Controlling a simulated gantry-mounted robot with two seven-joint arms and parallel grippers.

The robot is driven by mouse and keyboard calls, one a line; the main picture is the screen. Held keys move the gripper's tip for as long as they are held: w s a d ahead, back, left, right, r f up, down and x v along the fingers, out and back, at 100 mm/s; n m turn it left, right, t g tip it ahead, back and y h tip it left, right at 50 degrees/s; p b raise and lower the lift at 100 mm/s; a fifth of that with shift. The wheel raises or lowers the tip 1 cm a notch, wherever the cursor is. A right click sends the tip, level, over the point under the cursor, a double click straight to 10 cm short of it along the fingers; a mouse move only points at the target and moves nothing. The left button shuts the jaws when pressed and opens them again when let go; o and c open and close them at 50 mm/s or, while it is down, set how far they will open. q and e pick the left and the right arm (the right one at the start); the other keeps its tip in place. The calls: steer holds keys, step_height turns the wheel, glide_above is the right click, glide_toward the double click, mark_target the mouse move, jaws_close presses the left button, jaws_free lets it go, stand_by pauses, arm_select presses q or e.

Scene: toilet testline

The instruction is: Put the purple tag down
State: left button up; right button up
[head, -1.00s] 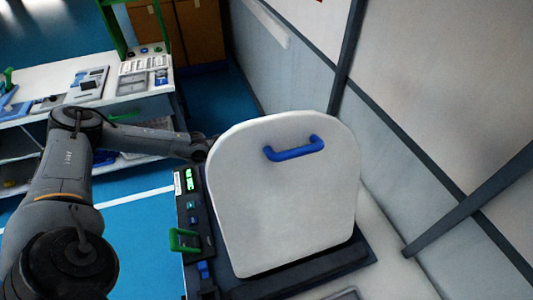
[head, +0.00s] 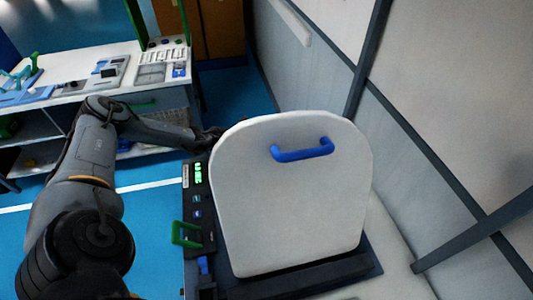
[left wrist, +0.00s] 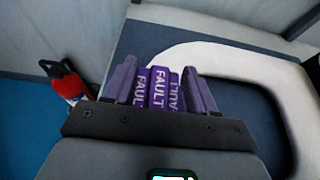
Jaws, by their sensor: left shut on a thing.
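The purple tag (left wrist: 157,96), marked FAULT in white letters, is between the fingers of my left gripper (left wrist: 161,82) in the left wrist view. The gripper is shut on it. In the head view my left arm reaches behind the raised white lid (head: 290,205), which hides the gripper and the tag. The left wrist view shows a white ring-shaped seat (left wrist: 225,60) beyond and to the right of the tag. I cannot tell whether the tag touches any surface. My right gripper is in neither view.
The lid has a blue handle (head: 302,150). A dark control panel (head: 198,215) with a green display and green handle stands left of it. A workbench (head: 110,92) is at the back left. A red extinguisher (left wrist: 66,82) stands near the wall in the left wrist view.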

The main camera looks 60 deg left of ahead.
arm_select(q)
steer(key=shift+f+b, duration=0.4)
steer(key=shift+f, duration=1.65)
steer(key=shift+a, duration=0.1)
steer(key=shift+f, duration=0.15)
steer(key=o, duration=1)
steer(key=shift+o, duration=0.2)
steer(key=shift+r, duration=0.25)
steer(key=v, duration=1.2)
steer(key=shift+f, duration=0.1)
